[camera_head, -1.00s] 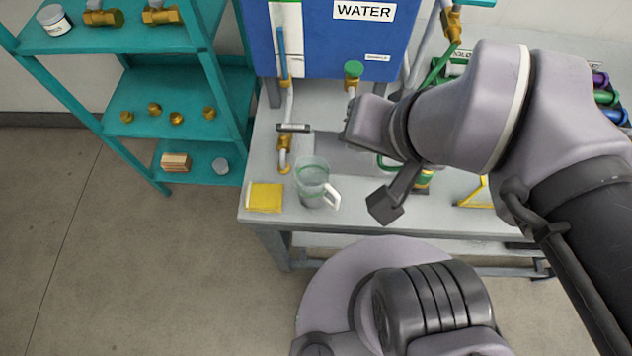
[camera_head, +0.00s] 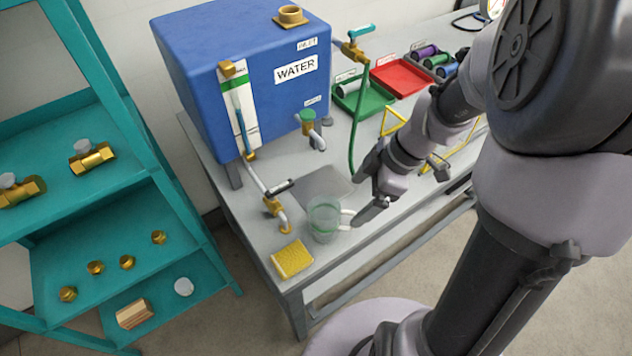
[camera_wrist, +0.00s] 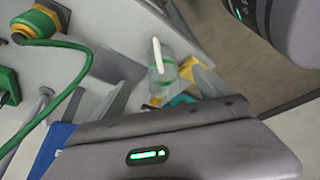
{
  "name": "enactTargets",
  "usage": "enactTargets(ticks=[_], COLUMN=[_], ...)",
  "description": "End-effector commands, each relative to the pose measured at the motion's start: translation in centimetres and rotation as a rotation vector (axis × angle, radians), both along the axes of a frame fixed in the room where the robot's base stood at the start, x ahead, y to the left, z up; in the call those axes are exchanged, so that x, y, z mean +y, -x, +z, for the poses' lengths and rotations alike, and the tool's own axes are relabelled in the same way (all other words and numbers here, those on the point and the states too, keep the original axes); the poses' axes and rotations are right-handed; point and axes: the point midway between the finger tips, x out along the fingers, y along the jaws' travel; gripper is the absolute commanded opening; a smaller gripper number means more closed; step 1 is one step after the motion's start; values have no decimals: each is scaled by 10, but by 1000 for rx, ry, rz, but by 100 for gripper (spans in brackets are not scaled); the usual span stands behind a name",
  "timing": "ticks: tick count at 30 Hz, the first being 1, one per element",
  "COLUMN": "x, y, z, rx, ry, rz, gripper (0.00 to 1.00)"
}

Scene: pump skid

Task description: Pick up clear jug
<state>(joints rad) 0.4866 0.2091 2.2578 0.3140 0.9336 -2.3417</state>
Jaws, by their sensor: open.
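The clear jug (camera_head: 324,222) stands upright near the left front corner of the grey bench, with a green band and a white handle on its right side. In the wrist view the jug (camera_wrist: 165,77) shows in the middle, its white handle toward the camera. My gripper (camera_head: 358,198) is open and empty, just right of the jug at the handle's side. One dark finger shows close to the handle in the head view; I cannot tell whether it touches. Grey and lilac parts of mine cover the bottom and top right of the wrist view.
A yellow sponge (camera_head: 292,259) lies left of the jug by the bench edge. A pipe with a valve (camera_head: 272,205) stands just behind it. The blue water tank (camera_head: 240,70), green hose (camera_head: 354,130) and yellow frame (camera_head: 392,122) are further back. A teal shelf (camera_head: 110,235) stands left.

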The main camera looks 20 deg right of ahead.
Motion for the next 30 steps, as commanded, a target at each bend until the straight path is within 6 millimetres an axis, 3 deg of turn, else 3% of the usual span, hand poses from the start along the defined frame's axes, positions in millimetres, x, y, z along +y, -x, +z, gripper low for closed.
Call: enactTargets(ticks=[1, 6, 11, 18, 26, 27, 30], x=[6, 23, 32, 60, 63, 63, 63], y=[-1, -8, -12, -20, -22, -22, -22], z=[-22, -62, -78, -113, -118, -118, -117], rx=[4, 3, 1, 3, 0, 0, 0], ry=[-2, 0, 1, 1, 2, 2, 2], rz=[3, 1, 0, 1, -1, -1, -1], gripper=[89, 89, 89, 89, 89, 87, 68])
